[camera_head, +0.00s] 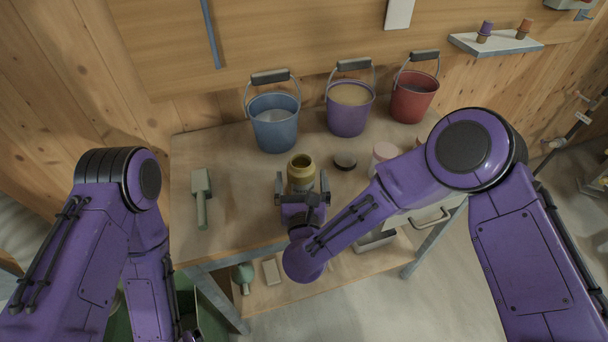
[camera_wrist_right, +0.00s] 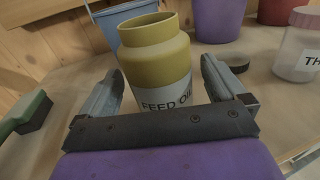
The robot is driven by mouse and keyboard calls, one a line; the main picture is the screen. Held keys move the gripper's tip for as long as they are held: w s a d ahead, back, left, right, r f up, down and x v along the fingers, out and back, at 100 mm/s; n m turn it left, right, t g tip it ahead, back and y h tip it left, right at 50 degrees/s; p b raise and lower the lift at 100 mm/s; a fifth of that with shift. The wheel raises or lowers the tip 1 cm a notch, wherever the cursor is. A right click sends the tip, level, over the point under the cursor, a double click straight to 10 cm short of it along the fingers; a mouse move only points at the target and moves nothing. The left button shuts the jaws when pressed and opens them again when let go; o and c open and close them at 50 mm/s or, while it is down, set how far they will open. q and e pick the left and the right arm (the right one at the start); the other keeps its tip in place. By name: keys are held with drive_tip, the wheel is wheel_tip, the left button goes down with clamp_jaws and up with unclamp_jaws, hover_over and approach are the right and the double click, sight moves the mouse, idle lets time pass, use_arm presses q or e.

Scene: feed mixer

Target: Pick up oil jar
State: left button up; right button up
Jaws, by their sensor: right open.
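The oil jar (camera_head: 301,168) is a yellow jar without a lid, standing upright on the wooden table in front of the blue bucket. In the right wrist view the jar (camera_wrist_right: 157,58) carries a white label reading "FEED OIL". My right gripper (camera_head: 302,188) is open, with one finger on each side of the jar; in the right wrist view the gripper (camera_wrist_right: 163,88) shows gaps between fingers and jar. The jar's lower part is hidden behind the gripper's crossbar. My left arm is at the left, low beside the table; its fingers are not visible.
A blue bucket (camera_head: 274,125), purple bucket (camera_head: 347,118) and red bucket (camera_head: 412,98) stand along the back of the table. A dark lid (camera_head: 345,161) lies right of the jar, near a pink-lidded jar (camera_head: 384,153). A green brush (camera_head: 202,196) lies left with bare table around it.

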drive_tip(key=shift+s, duration=0.1)
drive_tip(key=c, duration=1.3)
drive_tip(key=shift+c, duration=0.2)
drive_tip(key=shift+r, duration=0.1)
